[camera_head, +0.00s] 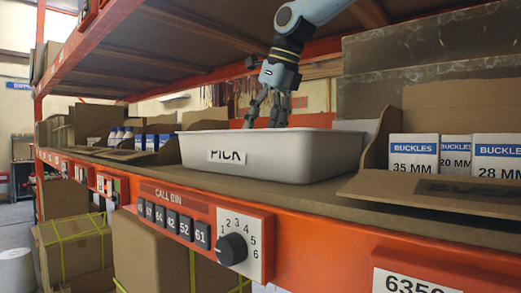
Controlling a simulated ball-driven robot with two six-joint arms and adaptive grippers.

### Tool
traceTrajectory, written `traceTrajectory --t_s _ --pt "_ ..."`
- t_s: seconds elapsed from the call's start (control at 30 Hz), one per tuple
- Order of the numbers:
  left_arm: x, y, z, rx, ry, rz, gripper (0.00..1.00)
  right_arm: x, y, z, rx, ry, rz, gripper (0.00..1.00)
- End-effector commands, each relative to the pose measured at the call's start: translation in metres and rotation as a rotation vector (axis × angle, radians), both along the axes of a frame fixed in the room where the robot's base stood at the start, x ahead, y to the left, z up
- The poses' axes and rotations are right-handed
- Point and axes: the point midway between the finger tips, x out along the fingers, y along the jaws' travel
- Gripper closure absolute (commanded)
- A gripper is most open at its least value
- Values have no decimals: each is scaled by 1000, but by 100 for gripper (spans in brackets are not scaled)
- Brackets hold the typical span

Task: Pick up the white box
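A white box (270,158), a wide open-topped bin with a torn-looking PICK label (228,157) on its near wall, sits on the shelf in the middle of the view. My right gripper (268,122) hangs down from the top, over the box. Its fingers are apart and point downward. The tips reach the level of the near rim, which may hide their ends. I cannot tell whether they touch the box, and the box's inside is hidden. Smaller white cartons marked BUCKLES (414,158) stand to the right. My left gripper is not in view.
Cardboard dividers (377,140) flank the box. The orange shelf edge carries a dial (232,249) and number tags. An upper shelf (190,45) hangs above. Brown cartons (75,250) stand below, and an aisle opens at the far left.

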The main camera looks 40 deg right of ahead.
Motion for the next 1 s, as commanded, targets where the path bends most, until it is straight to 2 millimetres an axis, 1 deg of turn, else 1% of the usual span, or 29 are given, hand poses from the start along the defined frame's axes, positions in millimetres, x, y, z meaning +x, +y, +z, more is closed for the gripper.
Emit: traceTrajectory --t_s 0.1,0.23,0.33,0.4,0.53,0.63,0.8,1.0 --pt "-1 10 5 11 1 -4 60 5 0 -13 -1 1 0 25" --pt "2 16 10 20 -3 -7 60 8 0 -22 0 1 -1 25" --pt "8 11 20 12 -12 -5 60 12 2 -35 2 6 0 25" --pt "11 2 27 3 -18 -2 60 15 2 -46 0 5 0 25" --pt "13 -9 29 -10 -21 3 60 22 3 -61 0 2 0 25" --pt "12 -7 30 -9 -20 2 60 24 3 -65 0 -1 0 25" --pt "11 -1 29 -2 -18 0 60 24 3 -66 0 -2 0 25" --pt "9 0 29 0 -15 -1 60 24 3 -66 0 -2 0 51"
